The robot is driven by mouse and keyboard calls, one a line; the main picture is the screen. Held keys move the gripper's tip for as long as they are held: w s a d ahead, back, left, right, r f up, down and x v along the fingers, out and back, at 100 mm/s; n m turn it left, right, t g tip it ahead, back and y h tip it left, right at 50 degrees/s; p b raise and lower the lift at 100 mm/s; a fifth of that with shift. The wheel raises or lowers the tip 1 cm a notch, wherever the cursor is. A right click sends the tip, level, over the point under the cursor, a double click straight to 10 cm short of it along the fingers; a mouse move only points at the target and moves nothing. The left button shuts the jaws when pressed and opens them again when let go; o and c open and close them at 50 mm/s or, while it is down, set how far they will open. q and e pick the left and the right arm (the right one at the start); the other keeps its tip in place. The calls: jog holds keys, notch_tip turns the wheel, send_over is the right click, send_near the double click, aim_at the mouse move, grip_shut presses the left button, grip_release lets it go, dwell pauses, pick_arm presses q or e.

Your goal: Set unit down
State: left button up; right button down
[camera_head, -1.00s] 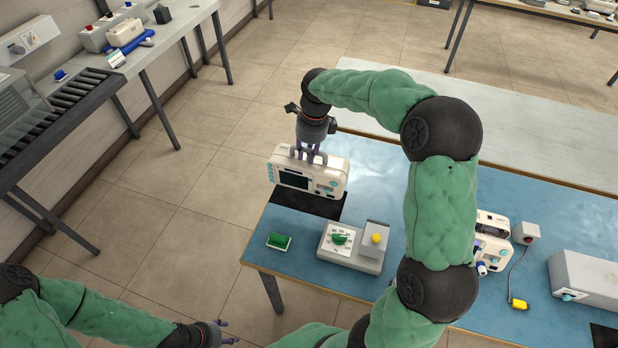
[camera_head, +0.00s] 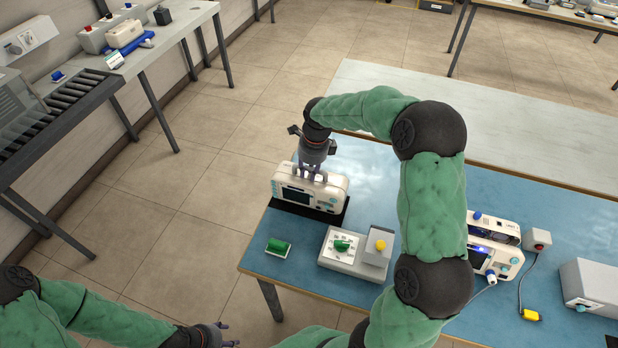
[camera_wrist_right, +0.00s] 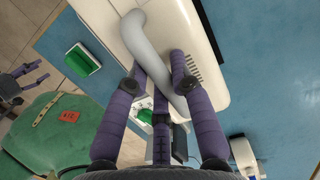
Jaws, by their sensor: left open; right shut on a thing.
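The unit (camera_head: 312,194) is a white monitor with a small dark screen and a top handle. It stands upright over a black mat (camera_head: 300,211) at the left end of the blue table. Its base looks at or very near the mat; I cannot tell if it touches. My right gripper (camera_head: 311,176) is shut on its handle from above. In the right wrist view the fingers (camera_wrist_right: 160,75) close around the grey handle (camera_wrist_right: 150,50), above the white casing (camera_wrist_right: 200,15). My left gripper (camera_head: 228,335) is open and empty at the bottom, off the table.
A green-topped block (camera_head: 278,246) and a grey tester with a green dial (camera_head: 342,248) sit in front of the mat. Another white monitor (camera_head: 494,247) and a grey box (camera_head: 591,285) stand to the right. A roller conveyor (camera_head: 65,110) is at far left.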

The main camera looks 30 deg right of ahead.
aim_at(309, 177)
jog(key=shift+w+f, duration=0.1)
jog(key=shift+f, duration=1.2)
jog(key=shift+f+b, duration=0.15)
jog(key=shift+b, duration=0.15)
jog(key=c, duration=1.1)
grip_release()
jog(key=r+p, duration=0.1)
jog(key=r, duration=0.3)
jog(key=r+p, duration=0.1)
jog(key=r, duration=0.3)
jog(key=s+d+r+p, duration=0.1)
jog(key=r, duration=0.3)
jog(key=shift+s, duration=0.1)
